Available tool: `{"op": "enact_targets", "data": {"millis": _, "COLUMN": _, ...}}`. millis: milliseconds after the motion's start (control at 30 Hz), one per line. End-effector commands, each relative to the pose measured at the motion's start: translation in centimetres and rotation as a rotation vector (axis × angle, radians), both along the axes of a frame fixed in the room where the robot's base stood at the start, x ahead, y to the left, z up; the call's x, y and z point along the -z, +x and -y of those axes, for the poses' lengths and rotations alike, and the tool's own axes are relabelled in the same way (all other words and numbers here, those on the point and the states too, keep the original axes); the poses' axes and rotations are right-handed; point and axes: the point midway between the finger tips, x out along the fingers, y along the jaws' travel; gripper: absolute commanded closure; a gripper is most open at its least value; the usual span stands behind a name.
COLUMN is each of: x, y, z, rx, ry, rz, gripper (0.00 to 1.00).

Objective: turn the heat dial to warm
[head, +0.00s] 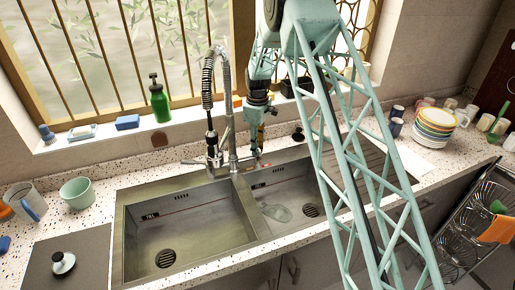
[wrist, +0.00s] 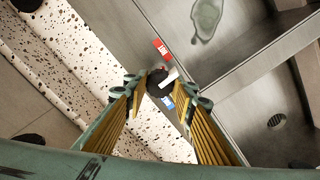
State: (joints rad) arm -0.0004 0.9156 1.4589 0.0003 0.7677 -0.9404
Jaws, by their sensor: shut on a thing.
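The heat dial (wrist: 156,84) is a small round black knob with a white pointer (wrist: 170,79). In the wrist view it sits between my fingertips, and the pointer sticks out to the right. A red label (wrist: 161,47) lies above the dial and a blue label (wrist: 167,102) below it; their lettering is too small to read. The pointer lies between the two labels. My gripper (wrist: 161,84) is shut on the dial, one finger on each side. In the head view my gripper (head: 257,149) reaches down behind the sink, beside the faucet, and the dial is hard to make out.
The tall spring faucet (head: 228,110) stands close left of my gripper. The double sink (head: 185,230) lies in front. A green bottle (head: 159,100) and blue sponge (head: 127,122) stand on the windowsill. Stacked plates (head: 436,121) and cups are at the right.

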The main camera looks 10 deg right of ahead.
Motion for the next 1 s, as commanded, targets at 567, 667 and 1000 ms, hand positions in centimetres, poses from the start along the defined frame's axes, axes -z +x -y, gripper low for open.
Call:
{"op": "enact_targets", "data": {"millis": 567, "x": -0.08, "y": 0.09, "z": 0.09, "rx": 0.018, "ry": 0.0, "rz": 0.002, "gripper": 0.87}}
{"op": "enact_targets", "data": {"millis": 667, "x": -0.08, "y": 0.09, "z": 0.1, "rx": 0.024, "ry": -0.001, "rz": 0.002, "gripper": 0.87}}
{"op": "enact_targets", "data": {"millis": 1000, "x": -0.05, "y": 0.07, "z": 0.11, "rx": 0.061, "ry": -0.001, "rz": 0.002, "gripper": 0.87}}
